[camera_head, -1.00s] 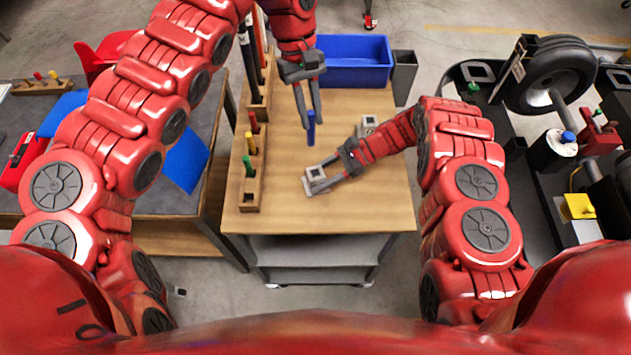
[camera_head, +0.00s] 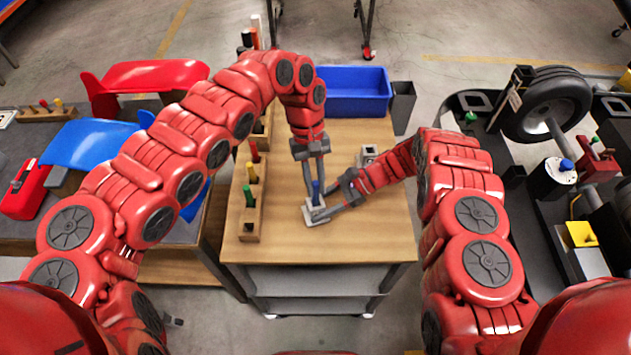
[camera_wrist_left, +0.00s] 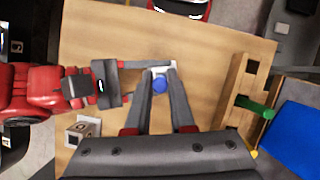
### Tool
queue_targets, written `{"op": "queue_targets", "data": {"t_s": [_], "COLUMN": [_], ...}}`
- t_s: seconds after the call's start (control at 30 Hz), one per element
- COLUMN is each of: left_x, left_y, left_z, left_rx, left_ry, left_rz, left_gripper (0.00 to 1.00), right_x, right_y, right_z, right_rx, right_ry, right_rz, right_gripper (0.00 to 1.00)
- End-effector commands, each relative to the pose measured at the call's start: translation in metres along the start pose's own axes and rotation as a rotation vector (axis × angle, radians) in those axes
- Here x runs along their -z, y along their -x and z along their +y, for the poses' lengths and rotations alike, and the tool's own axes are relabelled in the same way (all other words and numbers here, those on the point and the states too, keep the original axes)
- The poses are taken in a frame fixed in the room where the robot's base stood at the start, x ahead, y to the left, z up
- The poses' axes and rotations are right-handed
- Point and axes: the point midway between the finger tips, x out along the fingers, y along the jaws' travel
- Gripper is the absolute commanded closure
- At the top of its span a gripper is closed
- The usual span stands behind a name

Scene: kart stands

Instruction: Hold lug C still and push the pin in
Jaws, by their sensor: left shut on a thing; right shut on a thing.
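Lug C, a small pale square block (camera_head: 312,221), lies on the wooden cart top (camera_head: 370,215). My right gripper (camera_head: 323,214) is shut on it from the right side. The blue pin (camera_head: 316,190) stands upright over the lug, and my left gripper (camera_head: 313,190) is shut on it, pointing down. In the left wrist view the pin's round blue top (camera_wrist_left: 159,86) is between the left fingers, with the pale lug (camera_wrist_left: 160,70) around and behind it. The pin's lower end appears to meet the lug's hole; how deep it sits is hidden.
A wooden rack (camera_head: 249,229) with green, yellow and red pins stands at the left edge. Another lug (camera_head: 369,151) sits behind the right arm. A blue bin (camera_head: 352,95) and a dark cup (camera_head: 402,103) are at the back. The front right of the top is clear.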

Motion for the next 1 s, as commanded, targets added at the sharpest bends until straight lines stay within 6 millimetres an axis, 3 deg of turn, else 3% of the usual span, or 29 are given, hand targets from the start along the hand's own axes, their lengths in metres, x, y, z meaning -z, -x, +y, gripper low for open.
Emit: {"op": "queue_targets", "data": {"t_s": [0.13, 0.17, 0.3, 0.67, 0.83, 1.0], "left_x": [0.001, 0.001, 0.0, 0.001, 0.0, 0.001], "left_y": [0.001, 0.001, 0.001, 0.006, 0.033, 0.074], "left_z": [0.0, 0.0, 0.0, 0.001, 0.001, 0.001], "left_rx": [-0.001, -0.001, -0.001, -0.003, -0.003, 0.001], "left_ry": [0.001, 0.001, 0.001, 0.001, -0.001, 0.0], "left_rz": [0.002, 0.002, 0.002, 0.003, 0.004, 0.006], "left_gripper": [1.0, 0.73, 0.48, 0.48, 0.48, 0.48], "right_x": [0.0, 0.0, 0.0, 0.0, 0.0, 0.0], "right_y": [0.0, 0.0, 0.0, 0.0, 0.0, 0.0], "right_z": [0.0, 0.0, 0.0, 0.0, 0.0, 0.0], "right_rx": [-0.001, -0.001, -0.001, -0.001, -0.001, -0.001], "right_ry": [0.0, 0.0, 0.0, 0.0, 0.0, 0.0], "right_rz": [0.001, 0.001, 0.001, 0.001, 0.001, 0.001], "right_gripper": [0.96, 0.96, 0.96, 0.96, 0.96, 0.96]}}
